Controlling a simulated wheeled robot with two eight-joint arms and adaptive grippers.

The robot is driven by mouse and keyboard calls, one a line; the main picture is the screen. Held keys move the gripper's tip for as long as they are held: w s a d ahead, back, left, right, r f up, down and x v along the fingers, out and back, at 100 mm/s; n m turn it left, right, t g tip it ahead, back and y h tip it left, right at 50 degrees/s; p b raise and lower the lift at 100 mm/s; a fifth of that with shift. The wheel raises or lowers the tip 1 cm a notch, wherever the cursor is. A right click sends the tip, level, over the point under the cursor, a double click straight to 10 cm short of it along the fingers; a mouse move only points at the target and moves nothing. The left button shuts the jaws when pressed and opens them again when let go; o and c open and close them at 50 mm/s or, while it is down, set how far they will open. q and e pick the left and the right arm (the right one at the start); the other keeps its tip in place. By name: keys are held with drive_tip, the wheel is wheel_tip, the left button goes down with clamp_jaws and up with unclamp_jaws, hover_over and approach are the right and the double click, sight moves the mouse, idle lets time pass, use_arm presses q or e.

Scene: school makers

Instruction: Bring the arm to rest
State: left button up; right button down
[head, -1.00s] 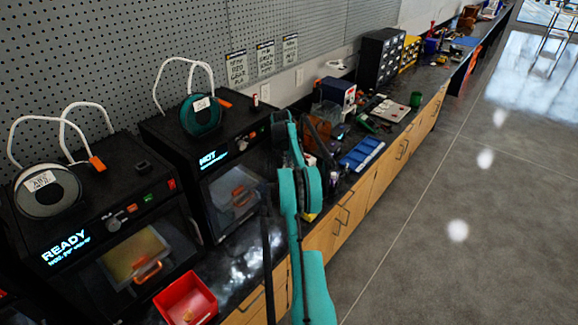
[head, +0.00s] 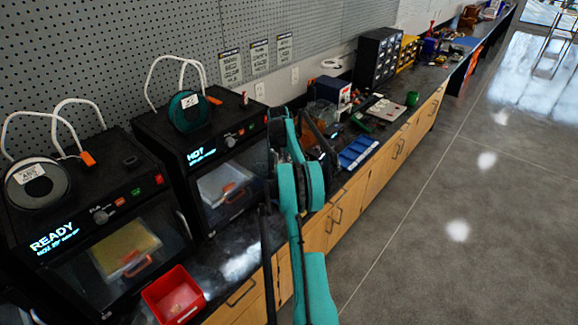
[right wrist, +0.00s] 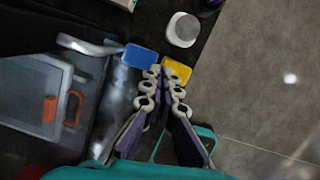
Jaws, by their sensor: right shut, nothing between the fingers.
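My right arm (head: 291,190), teal and black, rises from the bottom middle of the head view in front of the workbench. In the right wrist view its gripper (right wrist: 164,76) is shut, with its fingertips together and nothing held. The fingertips appear close to a blue block (right wrist: 139,57) and a yellow block (right wrist: 177,69), but I cannot tell whether they touch. In the head view the arm hides most of the gripper. My left gripper is not in view.
Two black 3D printers, one reading READY (head: 110,212) and one reading HOT (head: 225,150), stand on the bench at left. A red bin (head: 160,302) sits before them. A blue tray (head: 358,152) and tools lie farther along. The floor (head: 430,240) at right is clear.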

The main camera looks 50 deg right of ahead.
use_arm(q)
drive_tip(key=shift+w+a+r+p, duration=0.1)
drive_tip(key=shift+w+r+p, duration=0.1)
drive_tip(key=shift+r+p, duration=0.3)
use_arm(e)
wheel_tip(320, 180, up, 7)
drive_tip(key=s, duration=0.1)
drive_tip(key=shift+s+a, duration=0.15)
drive_tip(key=shift+a, duration=0.15)
